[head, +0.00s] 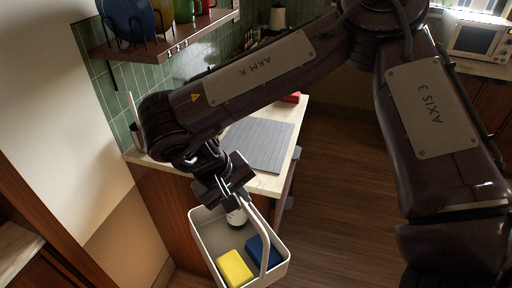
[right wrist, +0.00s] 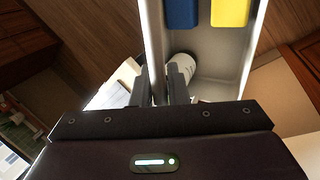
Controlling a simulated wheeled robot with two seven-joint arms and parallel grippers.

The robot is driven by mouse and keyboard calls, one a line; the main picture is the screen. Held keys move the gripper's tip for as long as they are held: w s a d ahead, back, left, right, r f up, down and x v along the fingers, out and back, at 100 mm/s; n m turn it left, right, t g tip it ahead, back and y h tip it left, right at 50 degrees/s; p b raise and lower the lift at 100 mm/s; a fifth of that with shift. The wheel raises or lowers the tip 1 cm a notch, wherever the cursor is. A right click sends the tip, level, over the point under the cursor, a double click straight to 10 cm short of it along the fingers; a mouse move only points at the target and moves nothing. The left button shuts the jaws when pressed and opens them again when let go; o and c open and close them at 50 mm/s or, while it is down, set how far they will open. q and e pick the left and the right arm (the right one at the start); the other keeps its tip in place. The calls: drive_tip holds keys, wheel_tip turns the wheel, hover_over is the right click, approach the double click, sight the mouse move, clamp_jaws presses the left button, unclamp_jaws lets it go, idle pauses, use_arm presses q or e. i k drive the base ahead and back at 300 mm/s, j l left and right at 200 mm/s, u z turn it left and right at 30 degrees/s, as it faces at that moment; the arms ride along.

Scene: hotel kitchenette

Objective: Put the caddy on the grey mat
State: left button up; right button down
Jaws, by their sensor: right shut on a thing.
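The caddy (head: 203,243) is a light grey open box with an arched handle (head: 265,248). It holds a yellow block (head: 235,268), a blue block (head: 262,250) and a white item (head: 236,216). My right gripper (head: 241,190) is shut on the caddy's handle and holds it in the air in front of the counter's near edge. In the right wrist view the fingers (right wrist: 160,88) close on the handle, with the caddy's inside (right wrist: 215,88) beyond. The grey mat (head: 262,146) lies on the countertop behind the caddy, partly hidden by my right arm. My left gripper is not in view.
The pale countertop (head: 268,183) has a red item (head: 291,97) at its back and a holder (head: 137,137) at its left end. A shelf (head: 160,48) with plates and mugs hangs above. Wood floor (head: 335,200) is open to the right.

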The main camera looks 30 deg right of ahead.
sight(264, 148)
drive_tip(key=z, duration=1.1)
drive_tip(key=i, duration=0.1)
